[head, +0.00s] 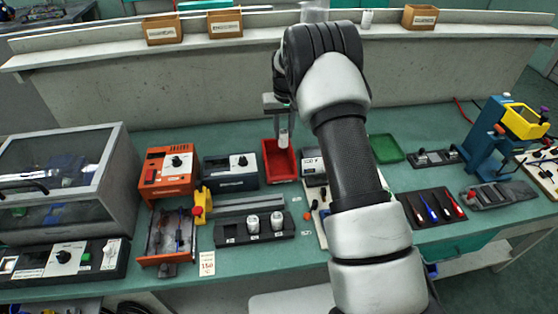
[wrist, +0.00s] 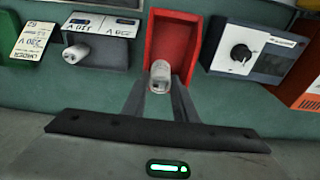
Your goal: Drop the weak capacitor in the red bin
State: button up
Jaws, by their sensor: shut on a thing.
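My gripper (head: 283,120) is shut on a small pale cylinder, the capacitor (head: 284,138). In the wrist view the capacitor (wrist: 160,76) stands out between the two fingertips (wrist: 161,93), its rounded end toward the bin. The red bin (head: 270,163) sits on the green bench at its middle; it also shows in the wrist view (wrist: 172,28).
A dark blue meter box (head: 230,172) stands left of the bin, with an orange unit (head: 168,172) beyond it. A grey labelled box (wrist: 105,42) stands on the other side. Two capacitors (head: 264,224) sit in a black holder in front. A green tray (head: 386,149) lies right.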

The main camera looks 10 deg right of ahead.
aim_at(283, 141)
jog(key=shift+f+b, duration=0.9)
jog(key=shift+f, duration=1.4)
jog(key=o, duration=1.1)
jog(key=r, duration=0.5)
jog(key=s+r, duration=0.1)
jog(key=r, duration=0.5)
jog(key=s+r, duration=0.1)
jog(key=r, duration=0.5)
jog(key=shift+r, duration=0.2)
